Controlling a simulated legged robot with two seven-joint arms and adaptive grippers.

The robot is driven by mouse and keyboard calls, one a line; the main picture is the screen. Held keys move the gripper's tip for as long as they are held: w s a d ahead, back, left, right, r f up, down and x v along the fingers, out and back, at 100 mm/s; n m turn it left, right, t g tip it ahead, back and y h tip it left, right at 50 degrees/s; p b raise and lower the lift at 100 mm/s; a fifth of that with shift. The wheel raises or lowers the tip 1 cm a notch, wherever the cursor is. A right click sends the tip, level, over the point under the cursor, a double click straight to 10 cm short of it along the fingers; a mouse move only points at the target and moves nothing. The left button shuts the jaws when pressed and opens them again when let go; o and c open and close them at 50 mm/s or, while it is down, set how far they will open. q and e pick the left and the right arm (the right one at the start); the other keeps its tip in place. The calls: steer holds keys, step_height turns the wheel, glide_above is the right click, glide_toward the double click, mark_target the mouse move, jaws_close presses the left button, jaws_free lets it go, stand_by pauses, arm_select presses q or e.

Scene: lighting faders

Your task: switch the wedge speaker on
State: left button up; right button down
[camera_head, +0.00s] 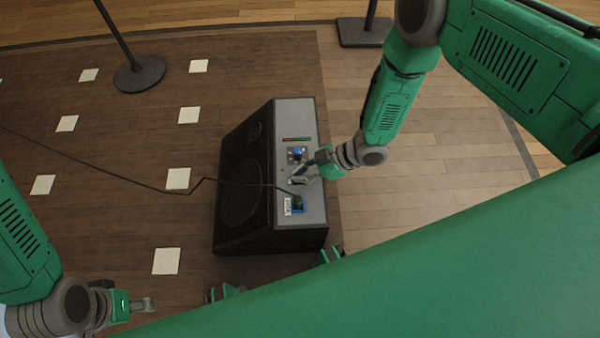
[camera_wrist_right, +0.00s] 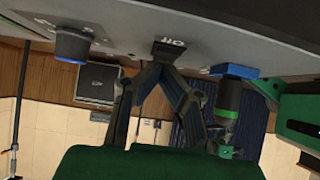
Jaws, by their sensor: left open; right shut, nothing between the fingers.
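The wedge speaker (camera_head: 246,190) stands on the floor, black with a grey control panel (camera_head: 312,220) on its right side. The panel's black switch (camera_wrist_right: 168,48), with white lettering beside it, shows in the right wrist view between a blue knob and a blue socket. My right gripper (camera_head: 297,178) is over the panel, shut and empty. In the right wrist view its fingertips (camera_wrist_right: 163,68) are right at the switch; I cannot tell whether they touch it. The switch's on or off position is unclear. My left gripper (camera_head: 148,304) is open at the lower left, away from the speaker.
The blue knob (camera_wrist_right: 72,43) and the blue socket (camera_wrist_right: 235,70) with a plug (camera_wrist_right: 229,100) flank the switch. A cable (camera_head: 120,174) runs left across the floor from the panel. A round stand base (camera_head: 139,74) is behind left. White floor squares (camera_head: 178,178) lie left.

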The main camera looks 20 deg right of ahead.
steer(key=shift+a, duration=0.2)
arm_select(q)
steer(key=shift+d+r, duration=0.1)
steer(key=shift+d, duration=0.2)
arm_select(e)
steer(key=shift+d+f, duration=0.1)
steer(key=shift+d, duration=0.2)
arm_select(q)
steer(key=shift+a, duration=0.1)
arm_select(e)
steer(key=shift+d, duration=0.2)
steer(key=shift+s+d, duration=0.2)
steer(key=shift+d, duration=0.25)
